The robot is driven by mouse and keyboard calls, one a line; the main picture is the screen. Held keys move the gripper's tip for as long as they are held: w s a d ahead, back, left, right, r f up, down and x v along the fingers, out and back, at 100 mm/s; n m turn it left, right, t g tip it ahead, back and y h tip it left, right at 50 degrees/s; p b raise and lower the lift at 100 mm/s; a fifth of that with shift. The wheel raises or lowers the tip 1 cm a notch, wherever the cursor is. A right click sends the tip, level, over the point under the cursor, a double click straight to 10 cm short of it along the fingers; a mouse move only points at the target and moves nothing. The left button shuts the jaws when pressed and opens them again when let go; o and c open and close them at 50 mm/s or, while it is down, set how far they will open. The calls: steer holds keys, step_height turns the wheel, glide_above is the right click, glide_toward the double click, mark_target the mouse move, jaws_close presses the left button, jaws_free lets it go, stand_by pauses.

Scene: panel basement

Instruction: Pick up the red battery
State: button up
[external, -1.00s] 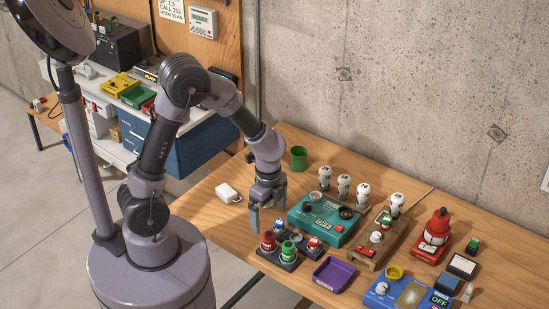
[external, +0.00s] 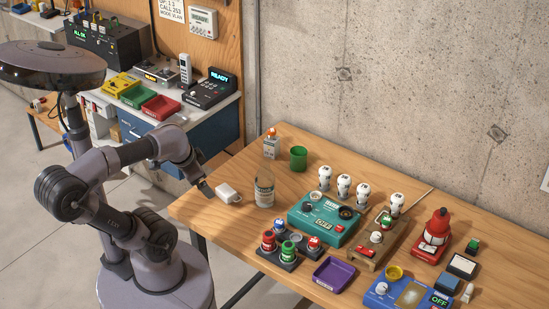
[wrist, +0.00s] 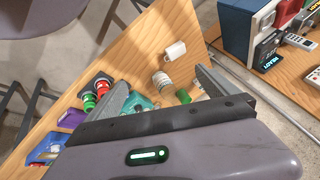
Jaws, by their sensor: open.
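A red cylinder (external: 268,240), which looks like the red battery, stands upright in a dark holder (external: 283,261) on the wooden table. The red cylinder also shows in the wrist view (wrist: 103,84), beside the green one. My gripper (external: 207,190) is over the table's left edge, left of the white mug and well away from the holder. In the wrist view my gripper (wrist: 165,88) has its fingers spread wide, with nothing held between them.
A purple tray (external: 334,273) lies right of the holder. A bench with bins and devices (external: 160,106) stands behind my arm.

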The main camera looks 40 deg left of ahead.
steer(key=shift+s+a+f+n, duration=0.1)
steer(key=shift+s+a+n, duration=0.2)
steer(key=shift+a, duration=0.05)
steer(key=c, duration=0.7)
steer(key=shift+w, duration=0.1)
steer(key=m+g+h+p, duration=0.2)
steer(key=m+g+p, duration=0.4)
steer(key=m+p, duration=0.55)
glide_above(269, 233)
step_height(269, 233, down, 2)
steer(key=shift+m, duration=0.35)
step_height(269, 233, down, 18)
steer(key=b, duration=0.7)
